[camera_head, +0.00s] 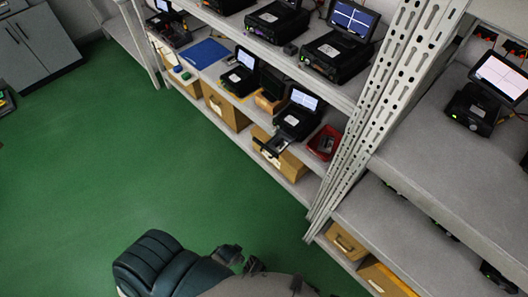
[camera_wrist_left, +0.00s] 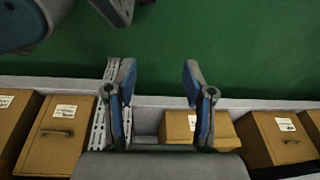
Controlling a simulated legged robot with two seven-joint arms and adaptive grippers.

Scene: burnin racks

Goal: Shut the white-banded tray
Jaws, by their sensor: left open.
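A black tester (camera_head: 297,118) with a lit screen stands on the middle shelf in the head view. A dark tray (camera_head: 275,145) sticks out of its front, past the shelf edge. I cannot make out a white band on it at this size. My left gripper (camera_head: 241,261) is low over the green floor, well in front of the shelves and apart from the tray. In the left wrist view, its two blue-grey fingers (camera_wrist_left: 160,88) are spread with nothing between them. The tray is not visible there. My right gripper is not in view.
A red bin (camera_head: 324,142) stands right of the tester. Cardboard boxes (camera_head: 226,110) sit on the lower shelf; several show in the left wrist view (camera_wrist_left: 52,138). A white perforated post (camera_head: 365,115) rises right of the tester. The green floor (camera_head: 120,165) is clear.

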